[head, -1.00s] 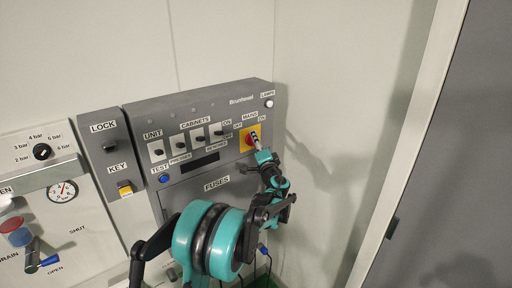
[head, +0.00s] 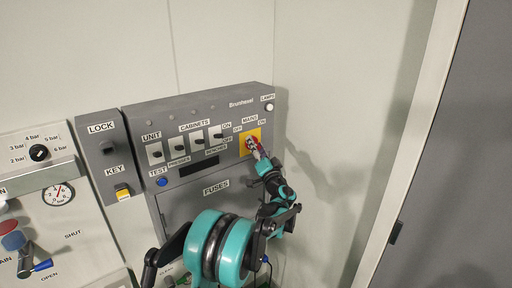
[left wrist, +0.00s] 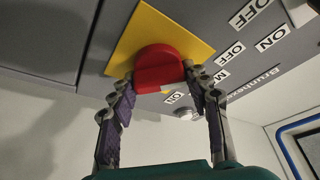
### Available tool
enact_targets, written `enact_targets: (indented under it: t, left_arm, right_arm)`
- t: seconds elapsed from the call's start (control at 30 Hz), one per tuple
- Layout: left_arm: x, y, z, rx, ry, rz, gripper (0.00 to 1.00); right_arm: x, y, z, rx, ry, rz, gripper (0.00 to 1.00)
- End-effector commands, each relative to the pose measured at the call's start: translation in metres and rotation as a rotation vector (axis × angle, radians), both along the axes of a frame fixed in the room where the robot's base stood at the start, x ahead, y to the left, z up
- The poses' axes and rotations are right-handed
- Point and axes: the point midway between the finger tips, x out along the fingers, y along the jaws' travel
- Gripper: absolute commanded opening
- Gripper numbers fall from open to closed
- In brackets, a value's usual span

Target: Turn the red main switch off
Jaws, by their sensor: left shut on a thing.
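The red main switch (head: 252,143) sits on a yellow plate (head: 243,148) at the right end of the grey panel, under the MAINS label. In the left wrist view the red switch (left wrist: 158,70) shows as a rounded knob on its yellow plate (left wrist: 192,36). My left gripper (head: 258,150) is at the switch; in the left wrist view its two fingers (left wrist: 158,88) stand on either side of the red knob, shut on it. The fingers partly hide the knob in the head view. My right gripper is not in view.
The grey panel (head: 220,105) carries a row of small cabinet switches (head: 200,142) left of the main switch and a lamp (head: 270,107) above right. A wall stands close on the right.

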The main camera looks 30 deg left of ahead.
Motion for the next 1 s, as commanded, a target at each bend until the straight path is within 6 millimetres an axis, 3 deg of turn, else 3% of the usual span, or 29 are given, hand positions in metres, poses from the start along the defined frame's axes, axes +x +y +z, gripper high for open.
enact_targets:
  t: [0.27,0.3,0.37,0.73,1.0]
  left_arm:
    - [-0.001,0.0,-0.002,-0.006,-0.002,-0.001,0.19]
    - [-0.001,0.0,-0.002,-0.006,-0.002,-0.001,0.55]
    - [-0.001,0.0,-0.002,-0.005,-0.001,0.0,0.69]
    - [-0.002,-0.003,-0.002,-0.002,0.0,-0.002,0.69]
    - [-0.031,-0.04,-0.015,-0.002,0.0,-0.003,0.69]
  right_arm:
    - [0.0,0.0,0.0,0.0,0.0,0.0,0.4]
    - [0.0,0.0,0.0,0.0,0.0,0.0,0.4]
    - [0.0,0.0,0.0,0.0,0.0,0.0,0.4]
    - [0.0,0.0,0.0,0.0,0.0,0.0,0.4]
    - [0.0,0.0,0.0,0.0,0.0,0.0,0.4]
